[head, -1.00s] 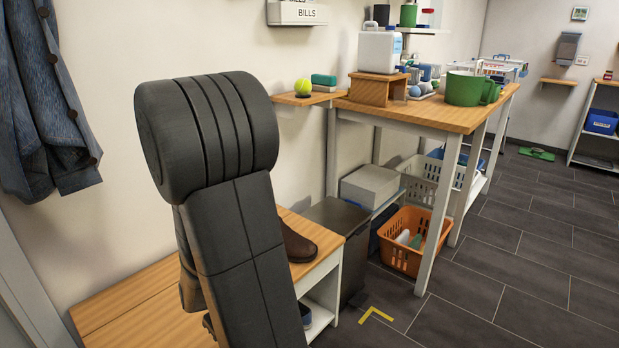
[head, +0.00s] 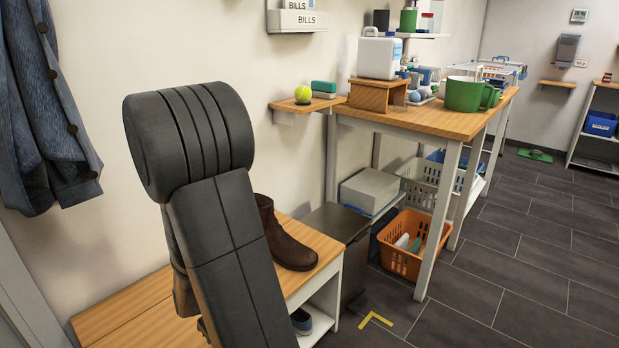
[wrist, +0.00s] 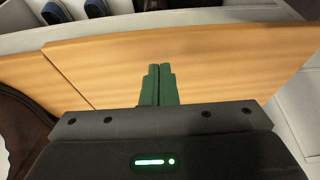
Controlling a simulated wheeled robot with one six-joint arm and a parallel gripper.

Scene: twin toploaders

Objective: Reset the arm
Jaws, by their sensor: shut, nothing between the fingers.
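My gripper (wrist: 158,85) shows in the wrist view with its two green fingers together and nothing between them. It is over the wooden bench top (wrist: 205,60). In the head view my dark arm rises in front of the bench (head: 130,308), and the gripper itself is hidden behind or below it. A brown boot (head: 292,248) stands on the bench just right of my arm. A dark brown rounded thing, only partly in view, shows at the left edge of the wrist view (wrist: 18,135).
A wooden table (head: 440,118) at the right holds a green pot (head: 468,94) and a white jug (head: 379,56). An orange basket (head: 408,262) and a dark bin (head: 340,235) stand below. A blue jacket (head: 45,120) hangs left.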

